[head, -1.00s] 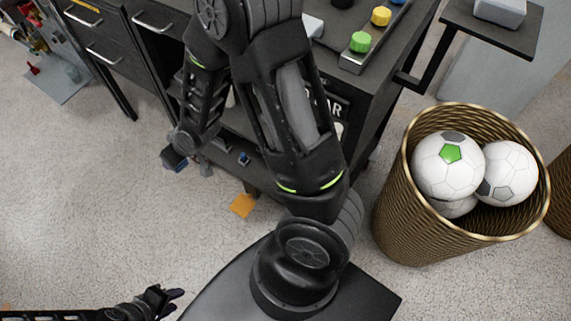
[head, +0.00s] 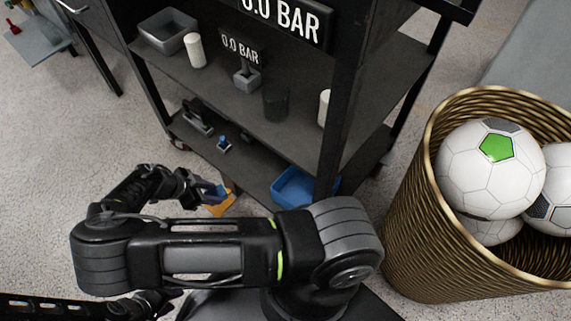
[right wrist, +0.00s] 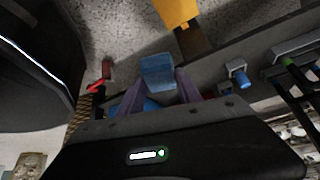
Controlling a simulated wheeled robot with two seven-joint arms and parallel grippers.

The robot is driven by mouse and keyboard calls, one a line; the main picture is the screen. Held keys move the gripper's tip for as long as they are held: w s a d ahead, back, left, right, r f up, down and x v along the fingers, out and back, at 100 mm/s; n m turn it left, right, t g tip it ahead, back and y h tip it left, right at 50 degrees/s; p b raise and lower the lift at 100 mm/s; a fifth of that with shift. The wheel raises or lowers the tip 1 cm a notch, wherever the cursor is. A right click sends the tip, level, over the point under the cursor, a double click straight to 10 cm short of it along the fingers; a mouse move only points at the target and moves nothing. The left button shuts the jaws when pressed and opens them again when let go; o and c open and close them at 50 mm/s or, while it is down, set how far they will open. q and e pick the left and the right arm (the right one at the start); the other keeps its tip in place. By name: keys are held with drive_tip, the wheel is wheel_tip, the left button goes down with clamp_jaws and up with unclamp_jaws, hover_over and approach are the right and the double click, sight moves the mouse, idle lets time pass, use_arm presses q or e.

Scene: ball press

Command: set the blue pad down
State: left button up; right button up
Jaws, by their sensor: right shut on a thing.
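The blue pad (right wrist: 157,72) is a small blue block between the two purple-grey fingers of my right gripper (right wrist: 158,88) in the right wrist view. In the head view my right gripper (head: 205,189) and the pad (head: 212,190) are small, low beside the cart's bottom shelf. The gripper is shut on the pad. An orange piece (head: 221,204) lies just beyond and below the pad; it also shows in the right wrist view (right wrist: 177,11). My left gripper (head: 152,304) is at the bottom edge, partly behind my right arm; its fingers are not clear.
The black cart (head: 250,110) has shelves with a grey bin (head: 168,32), a white cylinder (head: 195,50) and a dark cup (head: 276,101). A blue tray (head: 300,188) is on the bottom shelf. A wicker basket (head: 410,235) with several balls stands right.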

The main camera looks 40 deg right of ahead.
drive_tip(key=shift+w+a+f+m+g, duration=0.1)
drive_tip(key=shift+f+m+g, duration=0.1)
drive_tip(key=shift+f, duration=0.15)
drive_tip(key=shift+a+f+m+g, duration=0.1)
drive_tip(key=shift+f+m, duration=0.1)
drive_tip(key=shift+f, duration=0.1)
use_arm(q)
drive_tip(key=shift+d+f, duration=0.25)
drive_tip(key=shift+f, duration=0.45)
use_arm(e)
drive_tip(key=shift+r, duration=0.1)
